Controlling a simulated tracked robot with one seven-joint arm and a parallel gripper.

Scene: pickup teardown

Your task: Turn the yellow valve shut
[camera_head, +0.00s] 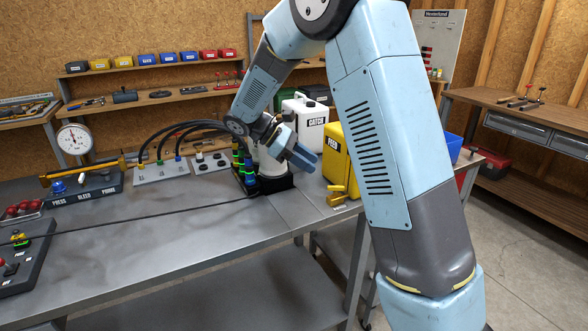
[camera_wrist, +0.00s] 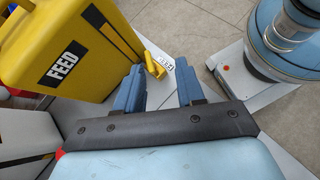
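The yellow valve (camera_head: 341,192) sits low at the foot of the yellow FEED container (camera_head: 345,145), near the right end of the metal bench. In the wrist view the valve (camera_wrist: 153,65) shows beyond and between my fingertips, with a small white label beside it. The label is too small to read. My gripper (camera_head: 303,157) has blue fingers and is up and to the left of the valve in the head view. In the wrist view my gripper (camera_wrist: 160,75) has its fingers apart with nothing between them. It does not appear to touch the valve.
A white CATCH container (camera_head: 304,122) stands behind my gripper. The bench's front middle (camera_head: 190,235) is mostly clear.

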